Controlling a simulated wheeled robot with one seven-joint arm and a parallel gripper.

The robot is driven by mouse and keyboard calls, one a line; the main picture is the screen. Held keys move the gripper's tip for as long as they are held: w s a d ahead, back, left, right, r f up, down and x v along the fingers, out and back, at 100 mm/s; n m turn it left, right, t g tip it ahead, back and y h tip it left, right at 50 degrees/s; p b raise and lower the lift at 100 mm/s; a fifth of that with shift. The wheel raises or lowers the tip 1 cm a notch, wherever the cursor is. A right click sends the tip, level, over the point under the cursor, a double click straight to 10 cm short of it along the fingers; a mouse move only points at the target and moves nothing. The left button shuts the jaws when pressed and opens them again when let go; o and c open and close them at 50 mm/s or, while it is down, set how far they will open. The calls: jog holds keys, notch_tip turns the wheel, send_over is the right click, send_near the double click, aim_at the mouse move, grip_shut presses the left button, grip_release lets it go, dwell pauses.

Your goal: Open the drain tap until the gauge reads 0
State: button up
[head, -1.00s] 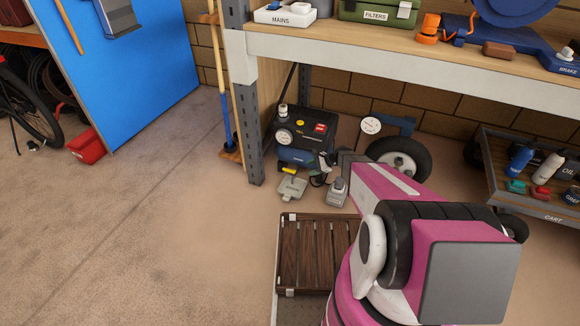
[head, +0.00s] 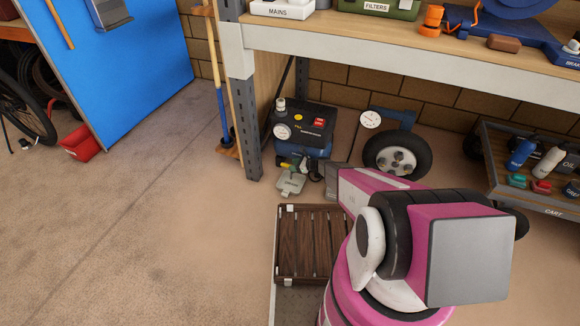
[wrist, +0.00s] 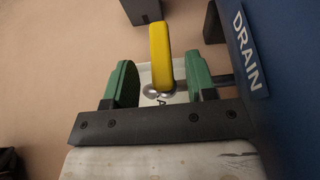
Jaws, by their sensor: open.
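The compressor (head: 318,112), black on top with a blue tank, stands on the floor under the bench. Its round white gauge (head: 282,132) faces me; the needle is too small to read. The drain tap's yellow lever (wrist: 160,52) shows in the wrist view, beside the blue tank wall and its DRAIN label (wrist: 246,52). My gripper (wrist: 161,82) is open, with one green finger on each side of the lever and a gap on both sides.
The bench post (head: 246,120) rises at left, and a slatted crate (head: 312,280) sits in front.

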jog(key=shift+x, duration=1.4)
grip_shut()
jog(key=shift+s+n+g+y, duration=0.1)
jog(key=shift+n+g+y, duration=0.3)
jog(key=shift+n+g, duration=0.45)
grip_release()
jog(key=shift+r, duration=0.1)
jog(key=v, duration=1)
jog(key=shift+d+r, duration=0.15)
jog(key=shift+d, duration=0.15)
